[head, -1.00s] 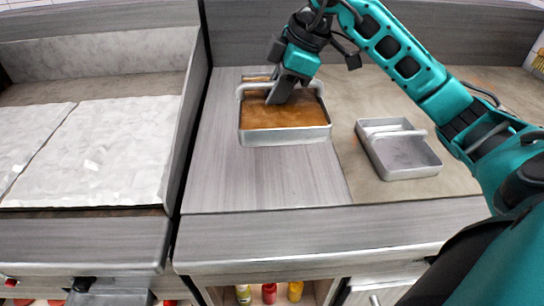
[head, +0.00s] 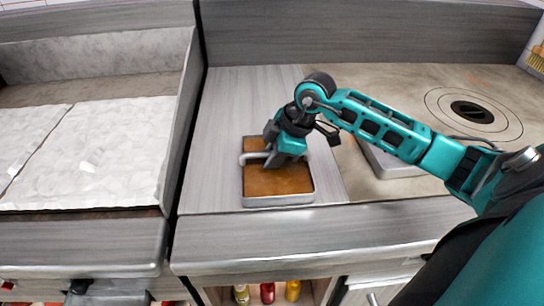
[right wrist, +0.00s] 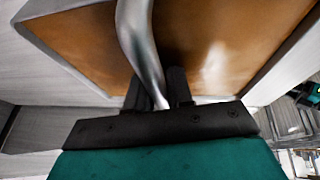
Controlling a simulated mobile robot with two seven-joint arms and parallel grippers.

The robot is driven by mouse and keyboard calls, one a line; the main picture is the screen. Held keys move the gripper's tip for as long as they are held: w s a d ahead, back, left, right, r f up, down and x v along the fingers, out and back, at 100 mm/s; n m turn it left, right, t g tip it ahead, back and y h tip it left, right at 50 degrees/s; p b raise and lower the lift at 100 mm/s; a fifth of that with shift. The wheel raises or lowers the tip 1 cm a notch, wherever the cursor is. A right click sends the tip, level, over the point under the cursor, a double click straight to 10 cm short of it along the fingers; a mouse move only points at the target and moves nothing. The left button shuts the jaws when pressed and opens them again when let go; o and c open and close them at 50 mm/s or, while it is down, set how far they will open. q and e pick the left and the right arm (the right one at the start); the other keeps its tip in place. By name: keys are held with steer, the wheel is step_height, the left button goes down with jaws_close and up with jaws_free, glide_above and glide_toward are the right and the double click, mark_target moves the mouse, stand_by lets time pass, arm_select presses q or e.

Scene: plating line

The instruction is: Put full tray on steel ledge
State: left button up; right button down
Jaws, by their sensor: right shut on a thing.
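The full tray (head: 280,202) is a square metal pan with a flat brown filling and raised handles. It is over the front part of the brushed grey steel ledge (head: 230,110), near the front edge. I cannot tell whether its underside touches the ledge. My right gripper (head: 272,160) is shut on the tray's handle. In the right wrist view the curved metal handle (right wrist: 140,40) runs between the dark fingers (right wrist: 160,88), with the brown filling behind it. My left gripper is not in view.
An empty metal tray (head: 395,172) stands to the right, partly hidden by my right arm. A round plate with a dark centre (head: 472,111) is farther right. A wall (head: 187,110) bounds the ledge on the left, with white sheets (head: 110,150) beyond. Bottles (head: 268,292) stand below.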

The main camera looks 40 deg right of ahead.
steer(key=c, duration=1)
jaws_free()
steer(key=v, duration=1.2)
